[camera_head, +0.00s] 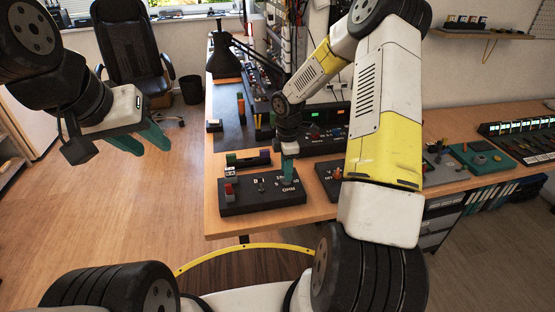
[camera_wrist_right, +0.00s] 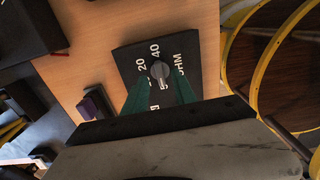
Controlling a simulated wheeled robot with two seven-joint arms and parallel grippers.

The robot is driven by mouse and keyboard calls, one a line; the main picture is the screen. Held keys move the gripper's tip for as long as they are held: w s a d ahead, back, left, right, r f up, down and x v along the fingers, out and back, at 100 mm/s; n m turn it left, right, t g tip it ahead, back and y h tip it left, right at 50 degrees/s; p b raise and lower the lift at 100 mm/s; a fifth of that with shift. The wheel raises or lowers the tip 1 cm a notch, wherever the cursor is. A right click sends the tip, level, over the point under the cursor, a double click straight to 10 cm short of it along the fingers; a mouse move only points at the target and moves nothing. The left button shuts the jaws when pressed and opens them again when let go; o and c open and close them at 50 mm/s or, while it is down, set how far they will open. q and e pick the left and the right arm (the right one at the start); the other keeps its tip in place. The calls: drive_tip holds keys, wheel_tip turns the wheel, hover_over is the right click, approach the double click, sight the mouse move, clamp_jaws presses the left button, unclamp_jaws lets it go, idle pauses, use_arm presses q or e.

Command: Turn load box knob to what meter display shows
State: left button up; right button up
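The load box (camera_head: 240,208) is a black box near the table's front edge, with a red switch at its left and white lettering. In the right wrist view its face (camera_wrist_right: 126,60) shows numbers such as 20 and 40, the letters OHM and a grey knob (camera_wrist_right: 159,71). My right gripper (camera_head: 289,180) points down over the box's right end. Its green fingers stand apart, one on each side of the knob; contact cannot be told. My left gripper (camera_head: 151,149) is open and empty, over the floor left of the table. No meter reading is legible.
A black panel with coloured controls (camera_head: 325,137) stands behind the load box. Another dark box (camera_head: 327,178) lies right of the load box, partly behind my right arm. An office chair (camera_head: 133,50) is at the back left.

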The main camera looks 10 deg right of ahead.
drive_tip(key=shift+f, duration=1.2)
clamp_jaws()
